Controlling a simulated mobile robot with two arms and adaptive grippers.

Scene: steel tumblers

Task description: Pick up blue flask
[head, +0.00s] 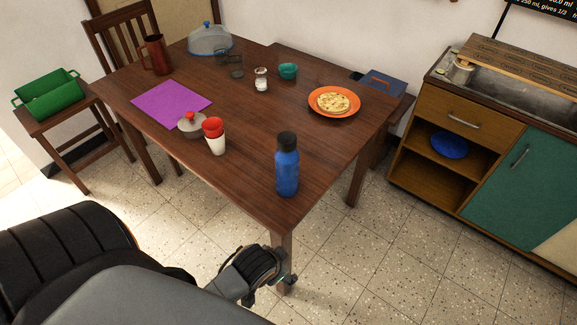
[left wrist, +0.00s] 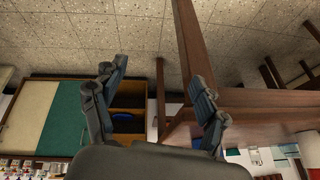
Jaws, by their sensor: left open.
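The blue flask (head: 287,174) with a black cap stands upright on the wooden table (head: 255,110), near its front corner. My left gripper (head: 270,286) is below the tabletop level in the head view, in front of the table's front corner leg, apart from the flask. In the left wrist view my left gripper (left wrist: 158,68) has its fingers spread with nothing between them. I cannot make out the flask in that view. My right gripper is not in view.
A red-and-white cup (head: 215,140) and a lidded pot (head: 191,124) stand left of the flask. An orange plate (head: 316,107) with flat food lies behind it. A purple mat (head: 170,103) lies farther left. The tabletop around the flask is clear. A cabinet (head: 470,165) stands at right.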

